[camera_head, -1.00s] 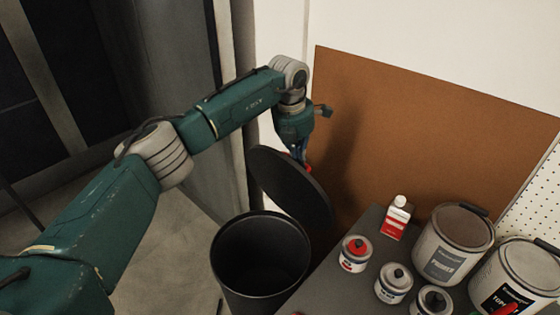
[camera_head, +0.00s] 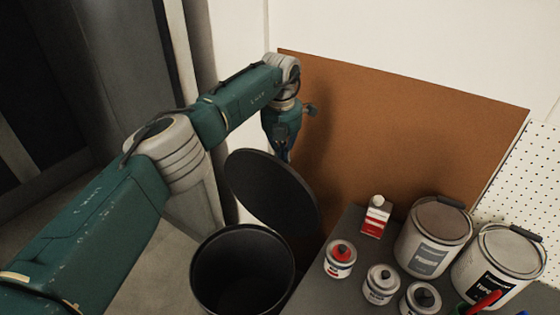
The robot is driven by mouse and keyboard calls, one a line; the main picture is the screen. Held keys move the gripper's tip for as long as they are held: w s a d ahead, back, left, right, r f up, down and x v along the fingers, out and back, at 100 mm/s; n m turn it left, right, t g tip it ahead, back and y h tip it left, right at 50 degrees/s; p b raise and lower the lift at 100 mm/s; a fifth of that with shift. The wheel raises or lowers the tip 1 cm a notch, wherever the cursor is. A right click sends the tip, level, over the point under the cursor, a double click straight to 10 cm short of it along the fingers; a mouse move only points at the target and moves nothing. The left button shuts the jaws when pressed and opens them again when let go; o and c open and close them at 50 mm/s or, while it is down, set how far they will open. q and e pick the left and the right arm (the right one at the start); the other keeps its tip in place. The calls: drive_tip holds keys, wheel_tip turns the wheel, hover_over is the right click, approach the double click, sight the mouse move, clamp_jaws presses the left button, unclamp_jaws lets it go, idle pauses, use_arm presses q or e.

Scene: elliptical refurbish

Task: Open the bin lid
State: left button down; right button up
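The black round bin (camera_head: 243,272) stands on the floor beside the dark table, and its dark inside shows from above. Its lid (camera_head: 270,190) is raised and tilted steeply up at the far side of the opening. My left arm comes in from the left and reaches over to the far side of the lid. My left gripper (camera_head: 284,154) points down behind the lid's upper edge. Its fingertips are mostly hidden by the lid, so I cannot tell whether they touch it or are open. My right gripper is not in view.
A dark table (camera_head: 320,285) to the right holds a red and white bottle (camera_head: 376,217), small cans (camera_head: 340,260), and large paint cans (camera_head: 433,237) and (camera_head: 497,267). A brown board (camera_head: 400,140) leans at the back wall. Clear floor lies left of the bin.

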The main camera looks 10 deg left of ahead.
use_arm(q)
drive_tip(key=shift+s+a+f, duration=0.15)
drive_tip(key=shift+a+f, duration=0.1)
drive_tip(key=shift+f, duration=0.05)
